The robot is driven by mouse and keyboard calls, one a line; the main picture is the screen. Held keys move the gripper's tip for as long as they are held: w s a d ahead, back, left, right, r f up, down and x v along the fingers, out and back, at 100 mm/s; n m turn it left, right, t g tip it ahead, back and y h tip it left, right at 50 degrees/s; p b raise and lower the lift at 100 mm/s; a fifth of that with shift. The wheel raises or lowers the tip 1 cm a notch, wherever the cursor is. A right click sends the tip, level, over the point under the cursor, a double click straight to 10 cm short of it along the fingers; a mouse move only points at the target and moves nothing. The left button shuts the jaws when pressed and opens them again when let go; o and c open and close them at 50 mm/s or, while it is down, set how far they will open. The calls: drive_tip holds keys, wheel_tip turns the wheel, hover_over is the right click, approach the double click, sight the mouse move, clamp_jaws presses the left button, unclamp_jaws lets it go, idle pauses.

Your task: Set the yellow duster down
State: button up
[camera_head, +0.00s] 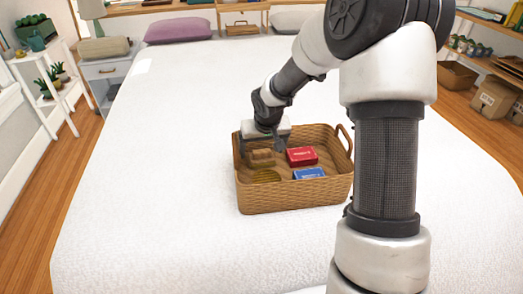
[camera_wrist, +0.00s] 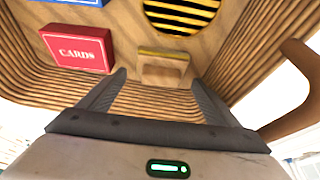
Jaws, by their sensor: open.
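A small tan block with a yellowish top edge, which looks like the yellow duster (camera_head: 261,158), rests on the floor of a wicker basket (camera_head: 292,195) on the bed. It also shows in the wrist view (camera_wrist: 163,67), upright and just beyond the fingertips. My gripper (camera_head: 260,143) reaches down into the back left of the basket. In the wrist view its fingers (camera_wrist: 159,78) are spread apart with nothing held between them. I cannot tell whether a fingertip touches the block.
The basket also holds a red card box (camera_head: 301,156), a blue box (camera_head: 309,173) and a yellow-and-black striped round thing (camera_wrist: 183,12). Basket walls and a looped handle (camera_head: 344,138) surround my gripper. The white bed (camera_head: 150,150) is clear to the left.

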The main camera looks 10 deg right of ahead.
drive_tip(key=p+v, duration=0.2)
drive_tip(key=v, duration=0.8)
drive_tip(key=shift+p, duration=0.35)
drive_tip(key=shift+s+r, duration=0.1)
drive_tip(key=s+d+r+t+h, duration=0.1)
drive_tip(key=s+d+r+t, duration=0.15)
drive_tip(key=s+r, duration=1.45)
drive_tip(key=s+a+f+g+y, duration=0.1)
drive_tip(key=s+a+f, duration=0.1)
drive_tip(key=s, duration=0.8)
wheel_tip(320, 180, up, 21)
drive_tip(key=p, duration=2.1)
drive_tip(key=shift+a+r, duration=0.15)
drive_tip(key=shift+a, duration=0.1)
drive_tip(key=shift+s, duration=0.15)
